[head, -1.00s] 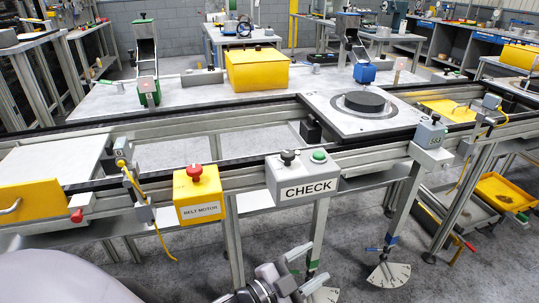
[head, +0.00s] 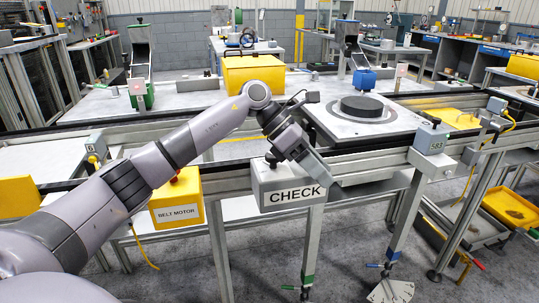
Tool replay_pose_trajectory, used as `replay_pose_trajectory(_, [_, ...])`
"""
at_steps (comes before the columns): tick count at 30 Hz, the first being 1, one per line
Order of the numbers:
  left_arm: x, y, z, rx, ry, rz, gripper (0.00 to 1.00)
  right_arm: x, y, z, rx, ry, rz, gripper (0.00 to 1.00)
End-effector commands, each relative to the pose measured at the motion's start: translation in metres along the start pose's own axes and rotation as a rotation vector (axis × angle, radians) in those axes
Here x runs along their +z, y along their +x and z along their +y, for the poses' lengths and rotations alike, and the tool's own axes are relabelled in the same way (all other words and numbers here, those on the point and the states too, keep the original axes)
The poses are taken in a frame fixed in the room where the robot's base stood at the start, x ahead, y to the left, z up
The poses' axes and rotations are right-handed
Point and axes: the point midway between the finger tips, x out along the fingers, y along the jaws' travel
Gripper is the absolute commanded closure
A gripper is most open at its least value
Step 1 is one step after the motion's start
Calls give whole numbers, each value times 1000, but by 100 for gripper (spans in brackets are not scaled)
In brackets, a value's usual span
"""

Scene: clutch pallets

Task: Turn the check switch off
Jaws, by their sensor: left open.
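The grey check box (head: 264,200), labelled CHECK, hangs on the front rail of the conveyor. Its black switch knob (head: 270,159) shows only in part on the box's top left. My left arm reaches in from the left, and my left gripper (head: 311,165) is over the top of the box, pointing down and to the right. It is open, with nothing seen between its fingers. It hides the green button on the box's top right. I cannot tell whether it touches the box or the knob. My right gripper is not in view.
The yellow BELT MOTOR box (head: 176,212) with its red button is left of the check box, partly behind my left arm. A round black part sits on a pallet (head: 340,128) behind. A grey box marked 583 (head: 431,139) is at the right on the rail.

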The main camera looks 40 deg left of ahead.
Motion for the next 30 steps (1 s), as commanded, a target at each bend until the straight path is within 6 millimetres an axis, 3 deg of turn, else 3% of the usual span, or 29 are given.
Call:
replay_pose_trajectory(1, [-4, -26, 12, 69, 32, 67, 36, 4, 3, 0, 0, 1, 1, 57])
replay_pose_trajectory(6, [-21, -99, 33, 224, 69, 262, 36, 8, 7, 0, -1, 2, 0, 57])
replay_pose_trajectory(9, [-28, -130, 37, 278, 66, 333, 36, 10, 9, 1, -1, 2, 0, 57])
replay_pose_trajectory(12, [-33, -148, 38, 308, 59, 375, 36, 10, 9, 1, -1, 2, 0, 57])
replay_pose_trajectory(16, [-39, -150, 40, 319, 55, 396, 36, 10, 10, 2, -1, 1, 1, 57])
replay_pose_trajectory(30, [-60, -97, 59, 319, 56, 393, 36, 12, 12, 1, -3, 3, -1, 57])
